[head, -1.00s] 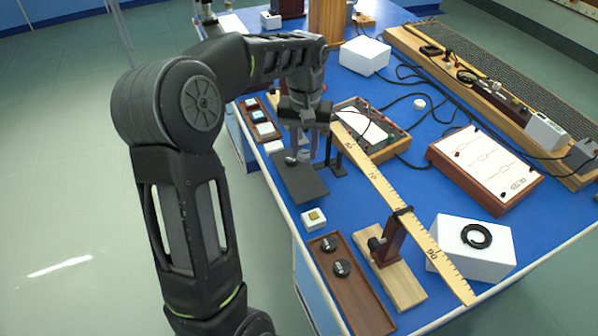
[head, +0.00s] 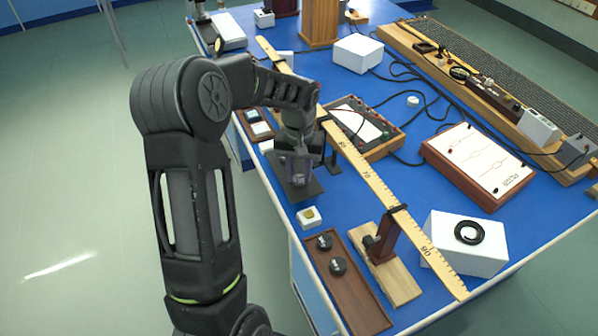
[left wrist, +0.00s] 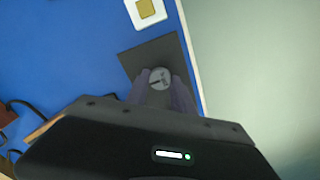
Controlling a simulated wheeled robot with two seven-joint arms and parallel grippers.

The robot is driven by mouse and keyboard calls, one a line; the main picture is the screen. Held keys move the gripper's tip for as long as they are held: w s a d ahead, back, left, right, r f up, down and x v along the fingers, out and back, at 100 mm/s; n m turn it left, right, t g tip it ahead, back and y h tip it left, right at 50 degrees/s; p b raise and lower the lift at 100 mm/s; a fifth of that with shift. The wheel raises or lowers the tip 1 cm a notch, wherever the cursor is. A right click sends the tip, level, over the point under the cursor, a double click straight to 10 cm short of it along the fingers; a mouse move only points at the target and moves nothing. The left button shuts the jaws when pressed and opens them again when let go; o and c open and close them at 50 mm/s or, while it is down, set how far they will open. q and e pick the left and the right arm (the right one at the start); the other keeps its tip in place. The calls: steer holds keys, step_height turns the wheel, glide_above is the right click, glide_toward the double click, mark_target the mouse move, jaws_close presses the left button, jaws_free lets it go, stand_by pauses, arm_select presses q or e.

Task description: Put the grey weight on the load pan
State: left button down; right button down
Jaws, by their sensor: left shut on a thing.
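The grey weight (left wrist: 160,78) is a small round disc between the fingers of my left gripper (left wrist: 163,88) in the left wrist view. My left gripper (head: 298,178) is shut on it and points down over a dark square plate (head: 310,188). The plate also shows in the left wrist view (left wrist: 145,57), behind the weight. I cannot tell whether the weight touches the plate, or whether this plate is the load pan. In the head view the fingers hide the weight. My right gripper is not in view.
A long wooden rule (head: 365,175) on a stand runs close to the right of the gripper. A white block with a yellow square (head: 308,217) sits in front of the plate. A brown tray (head: 358,300) holds two black discs. The table's left edge is close.

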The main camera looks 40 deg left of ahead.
mark_target(299, 179)
arm_select(q)
steer(key=shift+f, duration=0.15)
steer(key=c, duration=1.1)
jaws_free()
step_height(299, 179, up, 12)
steer(key=shift+r+b, duration=0.2)
steer(key=shift+b, duration=0.25)
